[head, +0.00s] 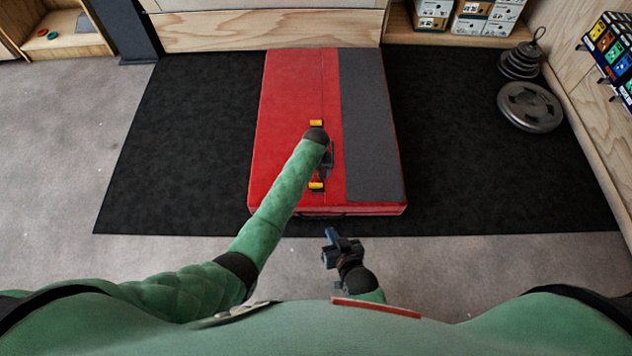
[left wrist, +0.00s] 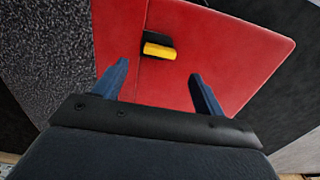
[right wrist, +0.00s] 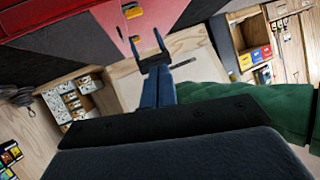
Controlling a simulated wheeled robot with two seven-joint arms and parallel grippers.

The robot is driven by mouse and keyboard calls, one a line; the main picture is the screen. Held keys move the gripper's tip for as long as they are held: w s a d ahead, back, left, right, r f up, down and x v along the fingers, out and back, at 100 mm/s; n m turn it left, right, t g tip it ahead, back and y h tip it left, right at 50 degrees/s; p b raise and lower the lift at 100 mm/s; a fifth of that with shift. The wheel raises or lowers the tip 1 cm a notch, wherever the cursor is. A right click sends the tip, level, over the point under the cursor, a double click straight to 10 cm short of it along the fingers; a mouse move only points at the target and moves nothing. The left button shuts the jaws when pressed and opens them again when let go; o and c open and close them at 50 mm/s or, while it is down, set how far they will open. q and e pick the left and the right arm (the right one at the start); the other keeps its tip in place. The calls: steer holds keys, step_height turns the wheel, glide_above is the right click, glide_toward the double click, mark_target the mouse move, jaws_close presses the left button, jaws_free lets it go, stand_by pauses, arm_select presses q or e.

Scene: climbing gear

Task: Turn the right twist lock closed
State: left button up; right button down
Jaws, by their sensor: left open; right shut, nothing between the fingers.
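The red pad (head: 285,95) lies on the black mat and carries two yellow twist locks on its long seam. The far lock (head: 316,123) and the near lock (head: 316,186) both lie crosswise in the head view. In the left wrist view, the near lock (left wrist: 159,51) is a yellow bar on a black base, lying across the seam. My left gripper (left wrist: 160,82) is open above the pad, pointing down, with nothing between its fingers and apart from the lock. My right gripper (head: 328,238) is shut and empty, in front of the pad's near edge; its blue fingers (right wrist: 158,75) show together.
A grey strip (head: 368,125) runs along the pad's right side. Weight plates (head: 530,106) lie on the mat's right, near a wooden wall shelf. Boxes (head: 484,15) stand at the back. The black mat (head: 190,130) is clear on the left.

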mark_target(316, 184)
arm_select(q)
step_height(316, 184, down, 4)
steer(key=shift+b, duration=0.5)
step_height(316, 184, down, 3)
steer(key=shift+b, duration=0.4)
steer(key=shift+f, duration=0.15)
arm_select(e)
steer(key=w+r+t, duration=0.3)
steer(key=r, duration=0.7)
steer(key=w+r+t+y, duration=0.1)
steer(key=w+r+t, duration=0.2)
steer(key=r, duration=0.8)
steer(key=shift+w+r+t+y, duration=0.15)
steer(key=shift+t+y, duration=0.15)
steer(key=shift+t, duration=0.5)
steer(key=shift+a, duration=0.1)
arm_select(q)
steer(key=shift+c, duration=0.2)
steer(key=c, duration=0.9)
